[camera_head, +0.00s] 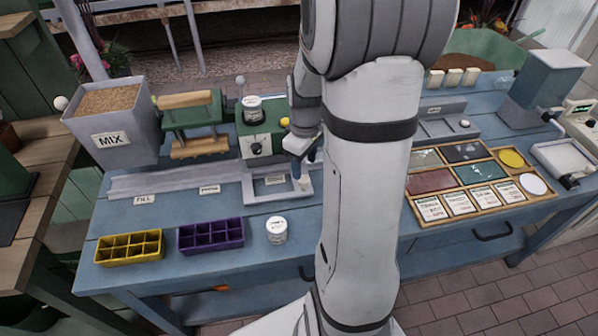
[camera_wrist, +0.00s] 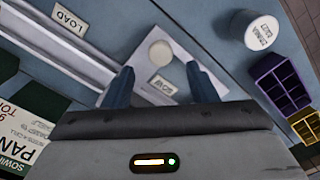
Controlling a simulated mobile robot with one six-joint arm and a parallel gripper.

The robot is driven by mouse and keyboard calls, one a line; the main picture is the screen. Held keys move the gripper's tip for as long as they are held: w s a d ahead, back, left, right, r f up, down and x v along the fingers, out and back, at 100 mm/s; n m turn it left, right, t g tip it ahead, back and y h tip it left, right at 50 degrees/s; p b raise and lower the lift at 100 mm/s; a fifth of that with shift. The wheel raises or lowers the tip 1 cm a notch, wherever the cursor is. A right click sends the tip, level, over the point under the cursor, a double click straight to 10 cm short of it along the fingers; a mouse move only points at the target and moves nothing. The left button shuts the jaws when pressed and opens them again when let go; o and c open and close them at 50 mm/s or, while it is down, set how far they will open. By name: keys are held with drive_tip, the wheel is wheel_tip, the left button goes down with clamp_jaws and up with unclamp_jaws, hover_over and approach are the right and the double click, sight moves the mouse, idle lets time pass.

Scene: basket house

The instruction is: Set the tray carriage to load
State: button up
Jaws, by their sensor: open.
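The tray carriage (camera_head: 252,197), a pale grey frame, sits on the rail below a green machine, at a label that seems to read SOW. In the wrist view its plate (camera_wrist: 185,60) carries a round white knob (camera_wrist: 160,50), which also shows in the head view (camera_head: 305,179). My gripper (camera_wrist: 160,68) is open and empty above the carriage, its blue fingers on either side of the knob's line; contact cannot be told. The LOAD label (camera_wrist: 68,22) lies at upper left in the wrist view. In the head view my arm hides that end.
A yellow cell tray (camera_head: 130,248), a purple cell tray (camera_head: 211,236) and a white jar (camera_head: 276,230) stand at the bench's front left. The green machine (camera_head: 259,138) stands behind the carriage. The rail (camera_head: 175,182) runs left, bare. A card tray lies at right.

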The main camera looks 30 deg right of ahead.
sight(304, 179)
wheel_tip(304, 179, down, 6)
drive_tip(key=shift+r, duration=0.15)
drive_tip(key=shift+c, duration=0.4)
